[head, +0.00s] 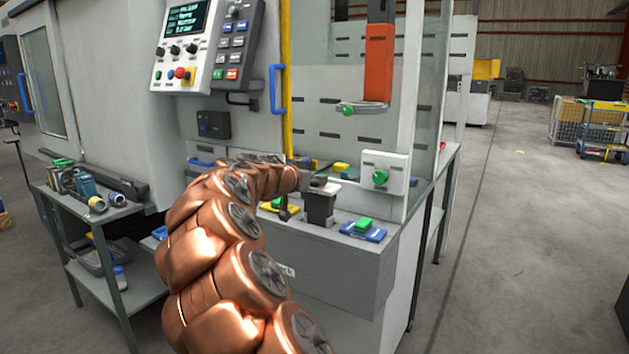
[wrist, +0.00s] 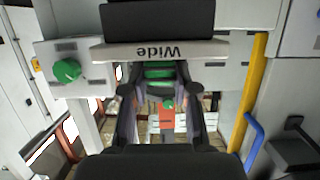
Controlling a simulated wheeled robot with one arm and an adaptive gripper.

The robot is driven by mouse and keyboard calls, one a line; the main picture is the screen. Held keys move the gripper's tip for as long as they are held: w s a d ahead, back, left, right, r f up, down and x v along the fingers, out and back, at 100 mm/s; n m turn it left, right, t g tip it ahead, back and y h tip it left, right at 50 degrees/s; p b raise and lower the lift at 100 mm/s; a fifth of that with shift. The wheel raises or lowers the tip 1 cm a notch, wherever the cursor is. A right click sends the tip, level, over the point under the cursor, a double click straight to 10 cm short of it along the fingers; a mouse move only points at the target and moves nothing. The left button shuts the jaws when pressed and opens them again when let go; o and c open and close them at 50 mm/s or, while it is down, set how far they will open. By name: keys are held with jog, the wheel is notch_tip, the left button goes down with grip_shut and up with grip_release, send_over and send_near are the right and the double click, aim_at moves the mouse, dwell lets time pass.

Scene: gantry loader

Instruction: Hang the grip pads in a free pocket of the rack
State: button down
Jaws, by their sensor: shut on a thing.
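My gripper (wrist: 158,90) shows in the wrist view with its two dark fingers on either side of a green-and-dark piece, which I take for the grip pads (wrist: 158,73). It is shut on them. A pale plate (wrist: 160,50) reading "Wide", upside down, lies just beyond, with a dark block above it. Whether the pads touch this plate I cannot tell. In the head view my copper arm hides most of the gripper and the pads. A dark upright block (head: 320,207) stands by the arm's end. Which opening is a free rack pocket is not clear.
A white plate with a green knob (head: 380,178) is right of the arm's end. A blue tray with a green piece (head: 363,228) lies on the ledge. A yellow post (head: 286,90) and blue handle (head: 277,90) rise behind. A tool-laden side table (head: 100,210) stands left.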

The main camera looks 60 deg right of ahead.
aim_at(315, 211)
jog(key=shift+f+b, duration=0.3)
jog(key=shift+b, duration=0.1)
jog(key=shift+f+b, duration=2.35)
jog(key=shift+b, duration=0.3)
jog(key=shift+f+b, duration=0.35)
jog(key=shift+f+b, duration=1.7)
jog(key=shift+b, duration=0.4)
jog(key=c, duration=0.8)
grip_release()
jog(key=shift+f, duration=0.1)
jog(key=shift+a, duration=0.1)
